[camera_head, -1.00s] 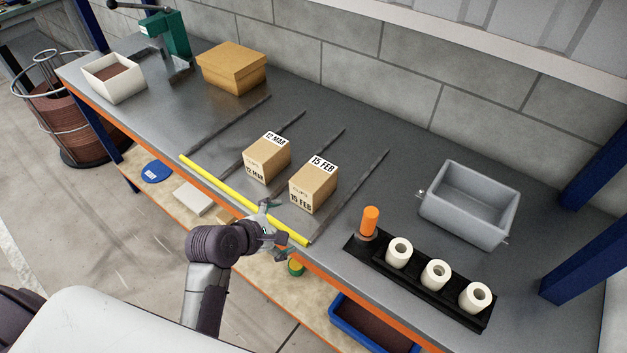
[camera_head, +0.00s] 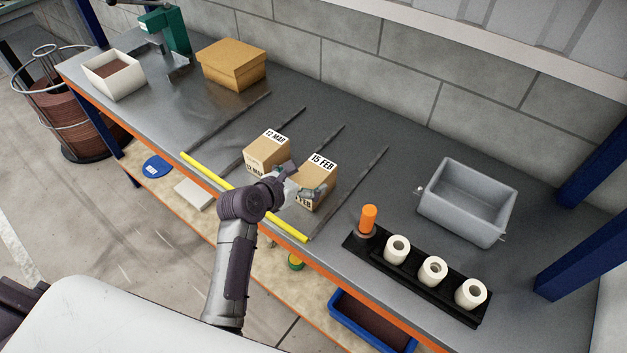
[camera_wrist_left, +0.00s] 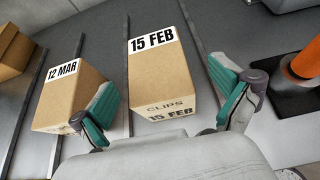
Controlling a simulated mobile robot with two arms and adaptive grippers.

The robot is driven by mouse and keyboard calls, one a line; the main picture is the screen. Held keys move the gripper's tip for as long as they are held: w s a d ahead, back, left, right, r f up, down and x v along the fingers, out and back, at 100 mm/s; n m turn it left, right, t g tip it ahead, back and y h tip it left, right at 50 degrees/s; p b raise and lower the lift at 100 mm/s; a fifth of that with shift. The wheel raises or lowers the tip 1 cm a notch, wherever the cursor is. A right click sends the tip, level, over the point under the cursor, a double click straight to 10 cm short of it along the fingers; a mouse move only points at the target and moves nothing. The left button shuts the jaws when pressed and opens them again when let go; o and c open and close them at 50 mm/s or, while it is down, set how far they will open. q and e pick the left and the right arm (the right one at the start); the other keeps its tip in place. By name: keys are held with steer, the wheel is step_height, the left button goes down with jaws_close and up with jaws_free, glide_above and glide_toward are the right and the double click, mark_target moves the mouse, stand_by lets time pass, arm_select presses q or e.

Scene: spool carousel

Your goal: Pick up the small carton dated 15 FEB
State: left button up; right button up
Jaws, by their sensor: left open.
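The small carton dated 15 FEB (camera_head: 318,175) stands on the bench between dark divider strips; its top and front labels read 15 FEB in the left wrist view (camera_wrist_left: 160,75). The carton dated 12 MAR (camera_head: 267,149) stands to its left and also shows in the left wrist view (camera_wrist_left: 72,95). My left gripper (camera_head: 301,190) is open, close in front of the 15 FEB carton and hiding part of its front. In the left wrist view its teal fingertips (camera_wrist_left: 168,108) stand apart on either side of the carton's near end. My right gripper is not in view.
A yellow bar (camera_head: 213,187) runs along the bench's front edge. To the right are a black rack (camera_head: 413,283) with white rolls, an orange cylinder (camera_head: 368,218) and a grey bin (camera_head: 468,202). A larger brown box (camera_head: 231,66) stands at back left.

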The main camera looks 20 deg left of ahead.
mark_target(313, 172)
arm_select(q)
steer(key=shift+a+p+x, duration=0.15)
steer(key=shift+p+x, duration=0.15)
steer(key=shift+x, duration=1)
steer(key=shift+a+p+x, duration=0.15)
steer(key=shift+p+x, duration=0.15)
steer(key=shift+x, duration=1)
steer(key=shift+c, duration=0.2)
steer(key=shift+w+r, duration=0.1)
steer(key=shift+r, duration=0.05)
steer(key=c, duration=1.5)
